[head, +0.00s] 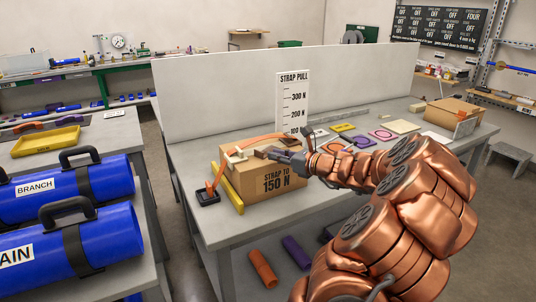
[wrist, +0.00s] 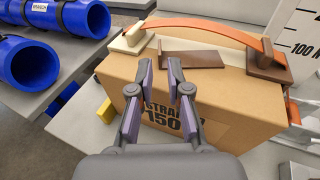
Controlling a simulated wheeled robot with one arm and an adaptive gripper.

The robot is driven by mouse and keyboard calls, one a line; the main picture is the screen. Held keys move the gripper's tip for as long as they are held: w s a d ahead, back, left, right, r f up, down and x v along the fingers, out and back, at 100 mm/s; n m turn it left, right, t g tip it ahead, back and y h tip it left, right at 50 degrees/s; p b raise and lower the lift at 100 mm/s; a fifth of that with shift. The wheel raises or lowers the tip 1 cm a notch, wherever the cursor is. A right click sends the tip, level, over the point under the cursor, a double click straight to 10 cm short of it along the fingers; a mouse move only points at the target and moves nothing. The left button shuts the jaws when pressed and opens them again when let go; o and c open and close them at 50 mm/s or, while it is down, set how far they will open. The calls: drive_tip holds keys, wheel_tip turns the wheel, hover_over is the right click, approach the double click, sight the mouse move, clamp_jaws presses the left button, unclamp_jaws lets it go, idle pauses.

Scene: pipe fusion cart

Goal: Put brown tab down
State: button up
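In the head view the tab (head: 262,152) lies just left of the fingertips. My gripper (wrist: 163,62) is open, with a gap between its purple-padded fingers. Its fingertips are at the tab's left end, and the right fingertip overlaps it in the picture. I cannot tell whether they touch. My gripper also shows in the head view (head: 279,155). An orange strap (wrist: 205,24) arches behind the tab, between a cream block (wrist: 130,39) and a brown block (wrist: 256,62).
A strap pull scale (head: 293,100) stands behind the box. A yellow piece (head: 229,187) is at its left side. Blue pipes (head: 65,190) lie on the left bench. Coloured flat pieces lie to the right.

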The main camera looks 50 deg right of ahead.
drive_tip(key=shift+s+r, duration=0.2)
drive_tip(key=shift+s, duration=1.15)
drive_tip(key=w+a+f+n+g+y, duration=0.1)
drive_tip(key=a+n+g+y, duration=0.6)
drive_tip(key=a, duration=1.1)
drive_tip(key=a+f+n+g+y, duration=0.1)
drive_tip(key=a+n+g, duration=0.1)
drive_tip(key=a+n, duration=1.2)
drive_tip(key=s+a+f+n+g+h, duration=0.1)
drive_tip(key=s+a+f+n+g, duration=0.15)
drive_tip(key=s+a, duration=0.4)
drive_tip(key=s+a+f+n+g+h, duration=0.1)
drive_tip(key=s+a+f+n+g, duration=0.15)
drive_tip(key=s+a+g, duration=0.4)
drive_tip(key=s+d+f+n+h, duration=0.2)
drive_tip(key=s+n+h, duration=0.4)
drive_tip(key=s+n, duration=0.3)
drive_tip(key=s+d, duration=0.1)
drive_tip(key=s, duration=0.3)
drive_tip(key=shift+h, duration=0.4)
